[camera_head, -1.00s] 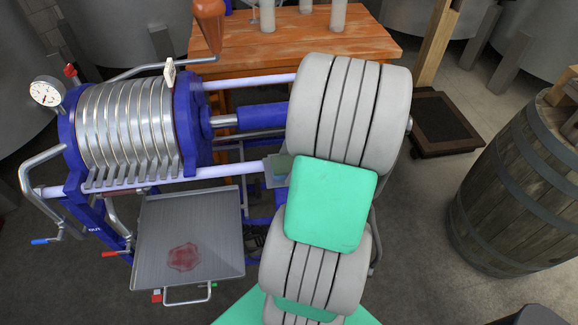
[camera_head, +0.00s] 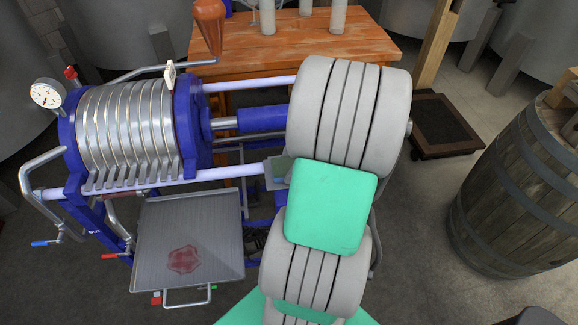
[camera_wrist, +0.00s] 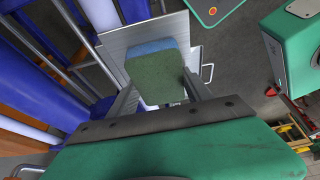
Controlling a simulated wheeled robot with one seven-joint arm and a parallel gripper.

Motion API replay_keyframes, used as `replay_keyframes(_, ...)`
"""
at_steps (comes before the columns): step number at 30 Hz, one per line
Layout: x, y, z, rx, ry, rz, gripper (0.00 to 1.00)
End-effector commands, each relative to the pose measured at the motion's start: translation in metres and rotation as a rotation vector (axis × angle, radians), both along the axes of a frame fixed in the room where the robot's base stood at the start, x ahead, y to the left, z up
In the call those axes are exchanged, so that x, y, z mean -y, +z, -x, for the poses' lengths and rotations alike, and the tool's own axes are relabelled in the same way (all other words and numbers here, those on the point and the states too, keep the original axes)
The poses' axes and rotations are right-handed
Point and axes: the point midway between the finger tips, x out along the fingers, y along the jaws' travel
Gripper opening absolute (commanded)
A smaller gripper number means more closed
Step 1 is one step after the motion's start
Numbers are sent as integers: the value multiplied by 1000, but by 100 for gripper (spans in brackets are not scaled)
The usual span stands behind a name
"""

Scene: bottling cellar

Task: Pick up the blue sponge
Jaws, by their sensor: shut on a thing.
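The sponge (camera_wrist: 157,75) fills the middle of the wrist view, with a dull green face towards the camera and a blue edge at its far end. My gripper (camera_wrist: 162,93) is shut on it, with a finger at each side. The sponge is above the metal tray in that view. In the head view, my gripper (camera_head: 277,172) shows only as a small grey-green patch left of my arm. My arm hides most of it and the sponge there.
The metal tray (camera_head: 160,225) with a red stain (camera_head: 184,260) hangs below the blue filter press (camera_head: 190,120). A wooden table (camera_head: 290,40) stands behind, a barrel (camera_head: 515,190) at right. A dark low platform (camera_head: 440,125) lies on the floor.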

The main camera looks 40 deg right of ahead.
Motion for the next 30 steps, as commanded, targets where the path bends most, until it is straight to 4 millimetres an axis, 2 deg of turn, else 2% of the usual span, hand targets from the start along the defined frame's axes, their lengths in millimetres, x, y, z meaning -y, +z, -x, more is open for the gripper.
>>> replay_keyframes(6, 1, 13, 0, 2, 1, 3, 15)
replay_keyframes(9, 2, 34, -1, 4, 1, 6, 15)
replay_keyframes(11, 3, 49, 11, 4, -5, 5, 15)
replay_keyframes(16, 5, 101, 53, 3, -7, 7, 15)
replay_keyframes(21, 6, 120, 104, -1, -7, 2, 15)
replay_keyframes(24, 6, 129, 124, -1, -4, 2, 15)
replay_keyframes(30, 6, 135, 140, 0, 0, 0, 15)
